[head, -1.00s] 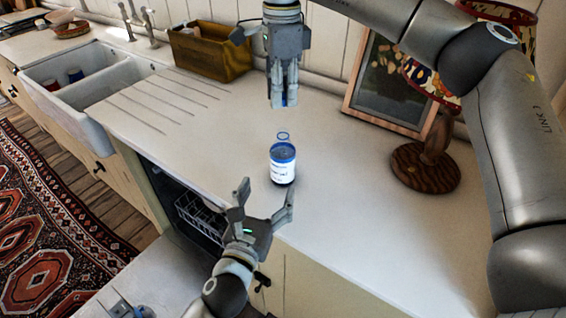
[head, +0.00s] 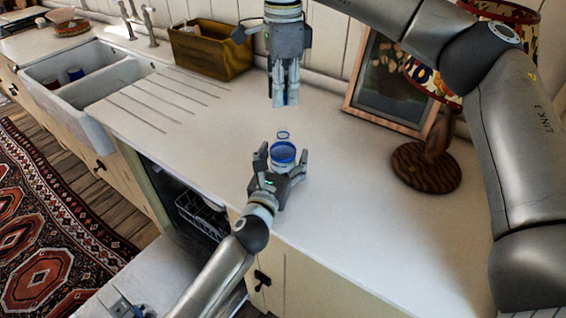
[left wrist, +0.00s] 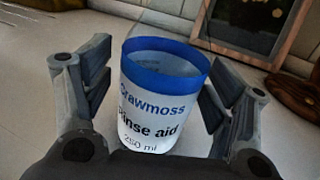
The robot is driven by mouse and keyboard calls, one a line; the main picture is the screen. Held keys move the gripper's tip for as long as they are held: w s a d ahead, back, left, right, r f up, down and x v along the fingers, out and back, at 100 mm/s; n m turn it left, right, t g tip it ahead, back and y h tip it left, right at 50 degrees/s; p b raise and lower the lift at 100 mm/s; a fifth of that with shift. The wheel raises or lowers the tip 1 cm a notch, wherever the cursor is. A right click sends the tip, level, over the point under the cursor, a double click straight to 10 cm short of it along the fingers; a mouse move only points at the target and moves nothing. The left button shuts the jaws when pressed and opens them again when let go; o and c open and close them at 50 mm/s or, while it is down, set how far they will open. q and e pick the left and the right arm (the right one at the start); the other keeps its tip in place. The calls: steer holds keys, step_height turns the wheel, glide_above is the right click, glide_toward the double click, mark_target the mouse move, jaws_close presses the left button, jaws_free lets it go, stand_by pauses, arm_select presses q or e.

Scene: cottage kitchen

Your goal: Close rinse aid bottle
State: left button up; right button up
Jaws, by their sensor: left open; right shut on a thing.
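The rinse aid bottle (head: 283,153) stands upright on the counter near its front edge. It has a white label, a blue band and a blue ring at its open-looking top. My left gripper (head: 281,160) is open, with its fingers on both sides of the bottle. In the left wrist view the bottle (left wrist: 163,95) is between the open fingers (left wrist: 155,100), with gaps visible at the sides. My right gripper (head: 285,101) points down above and behind the bottle. It is shut on a small bluish thing, mostly hidden by its fingers, perhaps the cap.
A wooden box (head: 212,52) and a double sink (head: 95,85) are at left. A picture frame (head: 385,85) and a lamp with a round wooden base (head: 425,168) are at right. An open dishwasher (head: 200,212) is below the counter.

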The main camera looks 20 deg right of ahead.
arm_select(q)
steer(key=c, duration=1.5)
steer(key=shift+c, duration=0.2)
arm_select(e)
steer(key=shift+f, duration=2.5)
steer(key=shift+f, duration=0.85)
steer(key=shift+f, duration=0.6)
